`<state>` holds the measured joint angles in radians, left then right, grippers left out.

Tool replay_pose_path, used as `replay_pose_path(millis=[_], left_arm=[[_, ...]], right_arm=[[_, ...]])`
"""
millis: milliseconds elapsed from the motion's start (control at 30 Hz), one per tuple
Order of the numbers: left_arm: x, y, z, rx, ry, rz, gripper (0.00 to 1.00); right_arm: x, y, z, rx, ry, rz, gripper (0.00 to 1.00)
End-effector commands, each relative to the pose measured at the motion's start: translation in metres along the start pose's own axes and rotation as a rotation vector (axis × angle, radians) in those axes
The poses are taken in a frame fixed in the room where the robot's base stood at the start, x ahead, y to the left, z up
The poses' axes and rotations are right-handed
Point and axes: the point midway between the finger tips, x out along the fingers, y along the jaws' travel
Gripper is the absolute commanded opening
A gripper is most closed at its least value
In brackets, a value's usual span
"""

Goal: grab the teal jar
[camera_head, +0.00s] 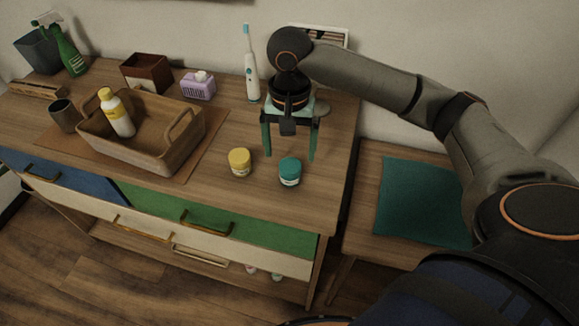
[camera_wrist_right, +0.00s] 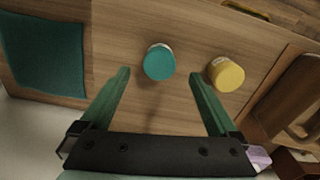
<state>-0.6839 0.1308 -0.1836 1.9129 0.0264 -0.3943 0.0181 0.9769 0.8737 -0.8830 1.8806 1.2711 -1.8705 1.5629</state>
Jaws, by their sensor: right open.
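The teal jar (camera_head: 290,172) stands upright on the wooden dresser top near its front right edge, with a pale band below its teal lid. In the right wrist view the teal jar (camera_wrist_right: 159,62) lies ahead of the fingertips, roughly centred between them. My right gripper (camera_head: 291,157) is open and empty, its two green fingers pointing down above and behind the jar. Its fingers also show in the right wrist view (camera_wrist_right: 160,80), one on each side of the picture and apart from the jar. My left gripper is not in view.
A yellow jar (camera_head: 240,162) stands left of the teal jar, close by. A wooden basket (camera_head: 150,150) holding a bottle (camera_head: 117,113) is farther left. A toothbrush (camera_head: 250,70) and a purple box (camera_head: 198,87) stand behind. A lower table with a teal mat (camera_head: 425,195) is at right.

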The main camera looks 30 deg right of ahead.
Motion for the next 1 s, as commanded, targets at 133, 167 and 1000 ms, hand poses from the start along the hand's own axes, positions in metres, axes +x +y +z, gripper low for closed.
replay_pose_path(millis=[133, 167, 1000], left_arm=[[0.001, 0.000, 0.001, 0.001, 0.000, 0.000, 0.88], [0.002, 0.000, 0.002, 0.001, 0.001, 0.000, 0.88], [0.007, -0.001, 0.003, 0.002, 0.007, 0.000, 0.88]], right_arm=[[0.011, 0.001, 0.000, 0.001, 0.000, 0.002, 0.96], [0.014, 0.001, 0.000, 0.001, 0.000, 0.002, 0.96], [0.058, 0.002, 0.001, 0.000, 0.001, 0.000, 0.68]])
